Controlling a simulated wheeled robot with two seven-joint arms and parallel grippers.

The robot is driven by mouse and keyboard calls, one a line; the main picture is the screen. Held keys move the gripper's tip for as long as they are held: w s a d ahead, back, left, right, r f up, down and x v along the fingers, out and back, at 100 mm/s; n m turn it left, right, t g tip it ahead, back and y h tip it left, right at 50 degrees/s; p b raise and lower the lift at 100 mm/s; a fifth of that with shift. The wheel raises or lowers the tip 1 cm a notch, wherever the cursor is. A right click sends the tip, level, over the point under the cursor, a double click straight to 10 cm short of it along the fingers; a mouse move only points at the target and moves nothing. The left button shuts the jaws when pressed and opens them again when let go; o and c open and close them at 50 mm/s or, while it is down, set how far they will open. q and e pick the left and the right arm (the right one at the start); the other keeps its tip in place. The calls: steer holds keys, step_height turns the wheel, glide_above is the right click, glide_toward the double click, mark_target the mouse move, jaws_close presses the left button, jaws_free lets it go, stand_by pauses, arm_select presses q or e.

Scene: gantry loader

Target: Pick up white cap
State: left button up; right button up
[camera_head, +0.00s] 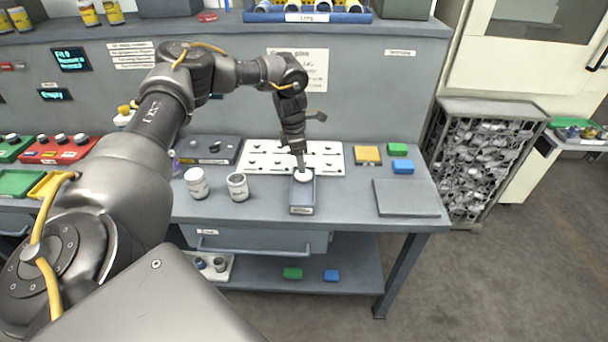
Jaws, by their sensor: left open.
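The white cap (303,176) lies at the far end of a small grey tray (302,198) on the workbench. It is small and partly covered by my left gripper (300,166). That gripper points down right over the cap and is open. Whether its fingers touch the cap or stand around it, I cannot tell. My right gripper is not in view.
A white perforated plate (265,157) lies behind the tray. A mesh bin (480,160) stands beyond the bench. Bench between tray and plate is clear.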

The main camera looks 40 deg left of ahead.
mark_target(303, 176)
arm_select(q)
steer(key=shift+s, duration=0.1)
steer(key=shift+d+f+p, duration=0.15)
steer(key=shift+f+p, duration=0.3)
steer(key=f, duration=0.1)
steer(key=f+p, duration=0.1)
steer(key=f, duration=0.2)
steer(key=shift+w+d+f, duration=0.1)
steer(key=shift+w+d, duration=0.1)
steer(key=shift+w, duration=0.1)
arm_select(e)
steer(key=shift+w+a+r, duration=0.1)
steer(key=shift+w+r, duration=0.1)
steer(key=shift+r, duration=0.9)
arm_select(q)
steer(key=shift+c, duration=0.3)
steer(key=c, duration=0.6)
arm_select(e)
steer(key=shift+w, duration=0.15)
